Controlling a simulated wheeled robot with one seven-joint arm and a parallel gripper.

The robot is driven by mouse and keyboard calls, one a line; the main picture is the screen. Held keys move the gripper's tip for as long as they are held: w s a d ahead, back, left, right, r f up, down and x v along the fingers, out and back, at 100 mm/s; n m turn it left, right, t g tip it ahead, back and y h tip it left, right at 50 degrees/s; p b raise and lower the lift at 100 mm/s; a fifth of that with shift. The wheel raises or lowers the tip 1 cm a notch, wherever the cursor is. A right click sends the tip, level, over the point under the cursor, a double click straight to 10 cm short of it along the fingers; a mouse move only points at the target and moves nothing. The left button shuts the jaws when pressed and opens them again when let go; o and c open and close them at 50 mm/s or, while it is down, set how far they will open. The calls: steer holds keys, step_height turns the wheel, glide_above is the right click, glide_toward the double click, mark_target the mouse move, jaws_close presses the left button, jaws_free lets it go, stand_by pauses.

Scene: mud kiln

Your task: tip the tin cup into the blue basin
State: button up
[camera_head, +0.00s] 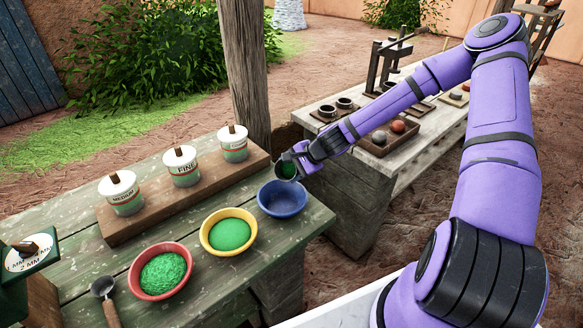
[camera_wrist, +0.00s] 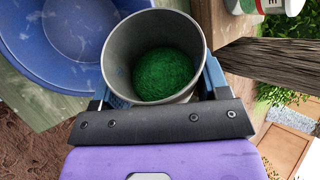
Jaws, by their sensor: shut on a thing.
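My gripper (camera_head: 294,160) is shut on the tin cup (camera_head: 287,169), which also shows in the wrist view (camera_wrist: 120,45). The grey metal cup holds green powder (camera_wrist: 165,75) at its bottom. The cup is held up near the far right edge of the blue basin (camera_head: 283,199). The basin stands on the green table and looks empty in the head view. In the wrist view the basin (camera_wrist: 35,45) lies to the left of the cup. The cup's exact tilt is hard to tell.
A yellow bowl (camera_head: 229,232) and a red bowl (camera_head: 160,271), both with green powder, stand left of the basin. Lidded tins (camera_head: 183,166) stand on a wooden board (camera_head: 160,213) behind. A wooden post (camera_head: 243,75) rises close behind my gripper. A scoop (camera_head: 105,288) lies front left.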

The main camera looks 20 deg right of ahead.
steer(key=shift+s+a+f+n+t+h, duration=0.15)
steer(key=shift+n+t+h, duration=0.2)
steer(key=shift+t+h, duration=0.15)
steer(key=shift+s+a+f+n+t+h, duration=0.1)
steer(key=shift+a+n+t+h, duration=0.05)
steer(key=shift+n+t+h, duration=0.3)
steer(key=shift+s+a+f+n+t+h, duration=0.2)
steer(key=shift+n+t+h, duration=0.2)
steer(key=shift+t, duration=0.25)
steer(key=shift+s+a+f+n+t+h, duration=0.1)
steer(key=shift+s+a+n+t+h, duration=0.15)
steer(key=shift+t+h, duration=0.3)
steer(key=shift+s+a+r+n+t+h, duration=0.1)
steer(key=shift+s+r+n+t+h, duration=0.1)
steer(key=shift+n+t, duration=0.25)
steer(key=shift+s+a+r+n+t+h, duration=0.1)
steer(key=shift+s+r+n+t+h, duration=0.1)
steer(key=shift+t, duration=0.4)
steer(key=shift+r, duration=0.1)
